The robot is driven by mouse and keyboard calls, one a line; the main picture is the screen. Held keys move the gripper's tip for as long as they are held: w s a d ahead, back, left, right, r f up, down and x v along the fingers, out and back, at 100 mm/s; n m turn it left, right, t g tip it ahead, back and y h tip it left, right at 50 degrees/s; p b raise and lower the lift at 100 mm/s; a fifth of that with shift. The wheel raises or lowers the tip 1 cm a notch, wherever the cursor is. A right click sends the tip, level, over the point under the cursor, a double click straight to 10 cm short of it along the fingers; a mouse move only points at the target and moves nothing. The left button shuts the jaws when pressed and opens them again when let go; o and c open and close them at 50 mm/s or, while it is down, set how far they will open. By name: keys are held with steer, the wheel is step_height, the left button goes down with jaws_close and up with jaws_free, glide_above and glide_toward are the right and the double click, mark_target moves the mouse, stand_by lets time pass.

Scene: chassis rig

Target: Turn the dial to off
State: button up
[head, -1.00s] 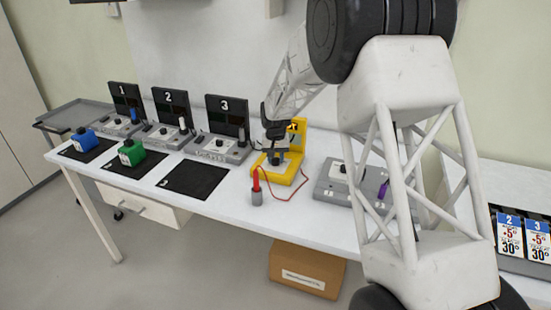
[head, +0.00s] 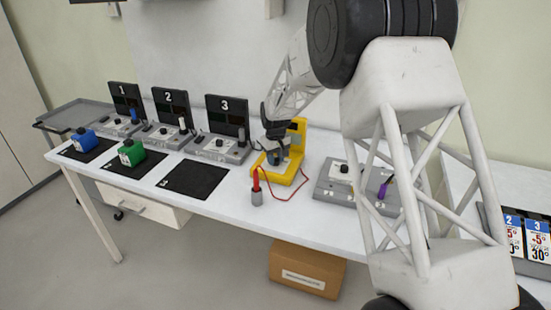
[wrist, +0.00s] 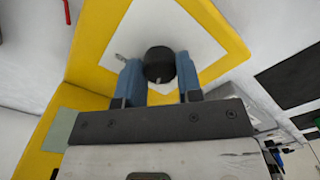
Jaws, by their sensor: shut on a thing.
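The dial is a round black knob (wrist: 159,64) on the white plate (wrist: 190,28) of the yellow device, seen in the wrist view. A small light pointer mark shows at its lower left. The yellow device (head: 298,140) stands on the white table in the head view. My gripper (wrist: 159,78) is shut on the knob, with one blue finger on each side of it. The plate's markings are hidden or too small to read.
A grey unit (head: 325,190) is to the right. A black mat (head: 194,180) and numbered stations lie to the left, with blue and green blocks.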

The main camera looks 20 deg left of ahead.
mark_target(276, 159)
steer(key=shift+n, duration=1.7)
steer(key=o, duration=0.9)
steer(key=shift+r, duration=0.1)
steer(key=shift+r, duration=3.85)
